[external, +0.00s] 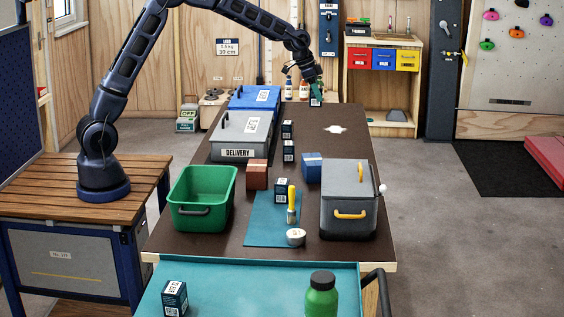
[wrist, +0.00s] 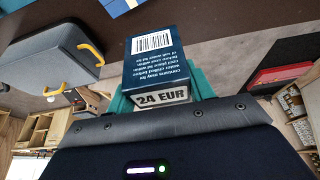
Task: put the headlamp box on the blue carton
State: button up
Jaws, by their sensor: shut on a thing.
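My gripper (external: 316,88) is over the far end of the dark table, shut on a small dark-blue box (external: 316,101). In the wrist view the held box (wrist: 163,62) shows a barcode, small print and a "24 EUR" label, between teal fingers (wrist: 165,98). Its product name is not readable, so I cannot tell whether it is the headlamp box. The blue carton (external: 308,167) stands mid-table, left of and behind the grey case, well nearer the camera than my gripper. Part of a blue thing (wrist: 120,5), likely this carton, shows at the wrist view's top edge.
Similar small boxes stand on the table (external: 288,130), on the teal mat (external: 262,228) and in front (external: 174,298). A brown carton (external: 257,174), grey case (external: 348,205), green bin (external: 203,200), grey delivery box (external: 240,135) and blue bin (external: 253,98) stand around. The table's far right is mostly clear.

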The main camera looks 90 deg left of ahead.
jog(key=r, duration=0.1)
send_over(321, 159)
jog(key=s, duration=0.2)
notch_tip(321, 159, down, 20)
jog(key=shift+d+r, duration=0.1)
jog(key=shift+d, duration=0.05)
jog(key=shift+f, duration=0.2)
jog(key=o, duration=1)
